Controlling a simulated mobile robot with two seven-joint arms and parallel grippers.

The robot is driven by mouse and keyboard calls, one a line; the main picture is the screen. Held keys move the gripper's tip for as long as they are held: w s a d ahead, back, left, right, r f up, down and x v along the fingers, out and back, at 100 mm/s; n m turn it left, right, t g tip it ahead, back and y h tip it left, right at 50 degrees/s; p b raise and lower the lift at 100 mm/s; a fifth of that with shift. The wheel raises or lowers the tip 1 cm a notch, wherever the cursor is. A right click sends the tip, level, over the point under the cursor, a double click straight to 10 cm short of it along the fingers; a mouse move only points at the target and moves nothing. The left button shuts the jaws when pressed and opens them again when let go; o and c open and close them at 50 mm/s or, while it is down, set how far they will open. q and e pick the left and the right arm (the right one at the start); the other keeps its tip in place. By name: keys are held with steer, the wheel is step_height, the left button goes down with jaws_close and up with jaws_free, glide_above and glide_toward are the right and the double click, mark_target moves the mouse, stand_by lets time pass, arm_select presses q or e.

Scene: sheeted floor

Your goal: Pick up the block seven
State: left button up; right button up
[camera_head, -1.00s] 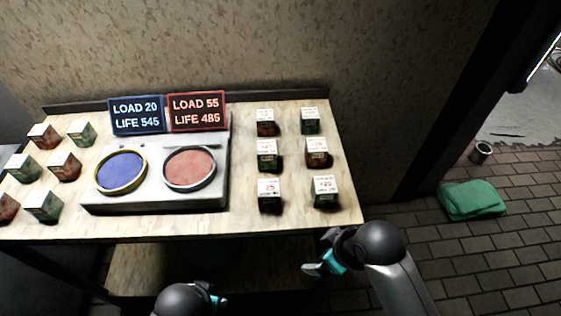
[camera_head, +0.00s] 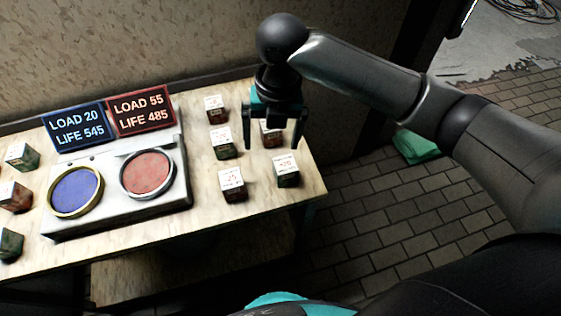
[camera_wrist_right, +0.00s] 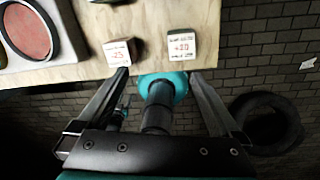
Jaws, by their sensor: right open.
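Several small cube blocks with white labelled tops stand on the right part of the wooden table. They include a back-left block (camera_head: 216,109), a middle-left block (camera_head: 225,144), a front-left block (camera_head: 232,184), a front-right block (camera_head: 286,169) and a middle-right block (camera_head: 271,133). I cannot tell which is block seven. My right gripper (camera_head: 273,146) is open and empty, above the right column, and partly covers the middle-right block. In the right wrist view the gripper (camera_wrist_right: 160,85) has its fingers spread, with the front-left block (camera_wrist_right: 122,52) and front-right block (camera_wrist_right: 181,45) beyond them.
A grey console with a blue round pad (camera_head: 75,191) and a red round pad (camera_head: 147,174) stands left of these blocks, with two sign panels (camera_head: 142,110) behind. More blocks (camera_head: 15,195) stand at the far left. A green cloth (camera_head: 416,147) lies on the brick floor, right.

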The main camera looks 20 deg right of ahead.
step_height(320, 180, up, 3)
steer(key=w+d+n+h, duration=0.1)
steer(key=d+n, duration=0.1)
steer(key=n, duration=0.1)
steer(key=b, duration=0.1)
glide_above(285, 163)
steer(key=f, duration=1)
steer(key=shift+a+f, duration=0.15)
steer(key=shift+a, duration=0.15)
steer(key=shift+s+d+f+b, duration=0.1)
steer(key=shift+f+b, duration=0.1)
steer(key=shift+f, duration=0.65)
steer(key=shift+w+d+f+b, duration=0.1)
steer(key=shift+f+b, duration=0.15)
steer(key=shift+f, duration=0.65)
steer(key=shift+s+d+f+b, duration=0.1)
steer(key=shift+f+b, duration=0.1)
steer(key=shift+f, duration=0.65)
arm_select(q)
steer(key=s+f, duration=0.1)
steer(key=f, duration=0.1)
steer(key=s+f, duration=0.1)
steer(key=shift+s+a+f, duration=0.15)
steer(key=shift+s+a, duration=0.1)
steer(key=shift+s, duration=0.1)
arm_select(e)
steer(key=shift+c, duration=0.4)
jaws_close()
